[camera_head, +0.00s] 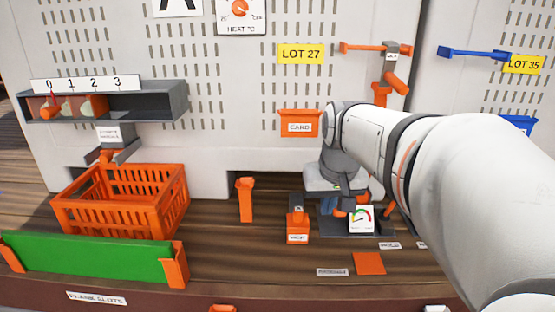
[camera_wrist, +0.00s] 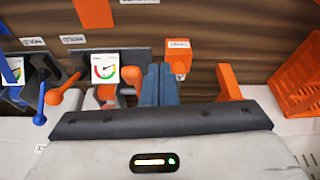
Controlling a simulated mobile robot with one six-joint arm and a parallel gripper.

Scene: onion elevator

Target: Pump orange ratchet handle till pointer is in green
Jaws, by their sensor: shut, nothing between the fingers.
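The white gauge card (camera_head: 361,218) stands on a dark base at lower right, with a coloured arc and a dark pointer. It also shows in the wrist view (camera_wrist: 105,68); the pointer's exact zone is too small to tell. An orange rounded handle (camera_wrist: 130,74) sits beside the gauge, partly hidden behind my fingers. My gripper (camera_wrist: 160,84) is shut and empty, its fingers right beside this handle; I cannot tell if they touch. In the head view my gripper (camera_head: 347,203) hangs over the gauge base and hides much of the mechanism.
An orange labelled block (camera_head: 298,226) and an orange post (camera_head: 245,200) stand left of the gauge. An orange crate (camera_head: 122,197) and a green plank (camera_head: 88,256) are further left. A blue ball-ended lever (camera_wrist: 40,119) and an orange ball-ended lever (camera_wrist: 55,97) stand beside the gauge.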

